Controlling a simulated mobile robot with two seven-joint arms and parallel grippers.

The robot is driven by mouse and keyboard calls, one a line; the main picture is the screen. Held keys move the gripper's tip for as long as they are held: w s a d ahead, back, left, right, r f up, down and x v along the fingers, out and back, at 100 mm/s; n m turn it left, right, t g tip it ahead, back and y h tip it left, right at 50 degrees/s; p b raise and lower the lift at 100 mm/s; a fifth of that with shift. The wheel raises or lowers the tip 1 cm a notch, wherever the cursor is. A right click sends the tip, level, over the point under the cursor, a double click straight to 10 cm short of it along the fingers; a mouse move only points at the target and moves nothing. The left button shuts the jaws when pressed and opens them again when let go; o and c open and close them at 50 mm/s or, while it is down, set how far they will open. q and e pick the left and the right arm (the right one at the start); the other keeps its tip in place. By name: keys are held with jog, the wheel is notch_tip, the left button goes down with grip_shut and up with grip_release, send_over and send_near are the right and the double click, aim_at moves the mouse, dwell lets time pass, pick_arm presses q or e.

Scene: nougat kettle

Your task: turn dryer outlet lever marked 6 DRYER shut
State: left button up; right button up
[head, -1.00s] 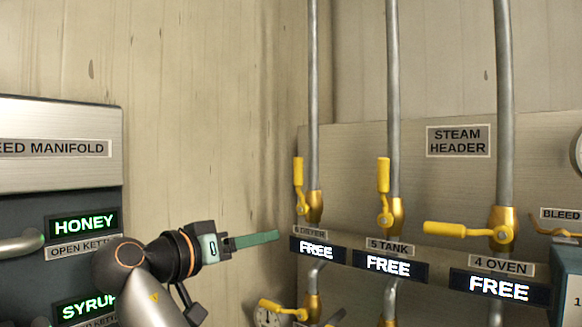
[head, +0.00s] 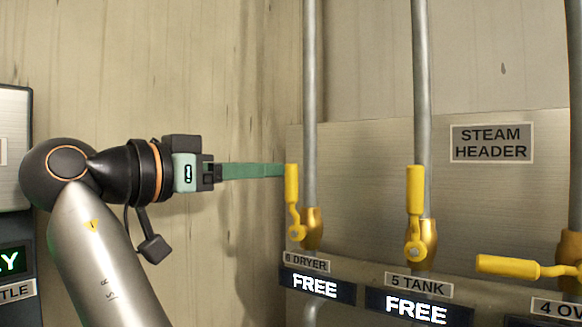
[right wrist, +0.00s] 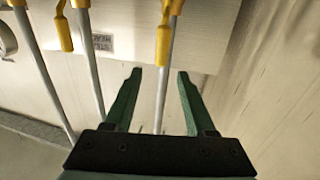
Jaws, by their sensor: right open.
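The yellow dryer lever (head: 292,188) stands upright beside its pipe on a brass valve (head: 311,228), above the label 6 DRYER (head: 306,262). The display under it reads FREE (head: 315,284). My right gripper (head: 282,170) comes in level from the left, its green fingertips close to the upper part of the handle. In the right wrist view my right gripper (right wrist: 159,74) is open and empty. There the yellow handle (right wrist: 163,45) points toward the gap, its end about level with the fingertips. Contact cannot be told. My left gripper is not in view.
The 5 TANK lever (head: 414,190) also stands upright, to the right. The 4 OVEN lever (head: 508,267) lies level. Vertical steam pipes (head: 421,80) run up the panel. A bare wall (head: 240,80) is behind my gripper.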

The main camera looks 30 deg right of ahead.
aim_at(287, 169)
jog(key=d, duration=0.2)
jog(key=w+d, duration=0.1)
jog(key=d, duration=0.2)
jog(key=d+p, duration=0.1)
jog(key=d, duration=0.1)
jog(key=shift+w+d, duration=0.3)
jog(key=shift+c, duration=0.3)
grip_shut()
dwell(0.7)
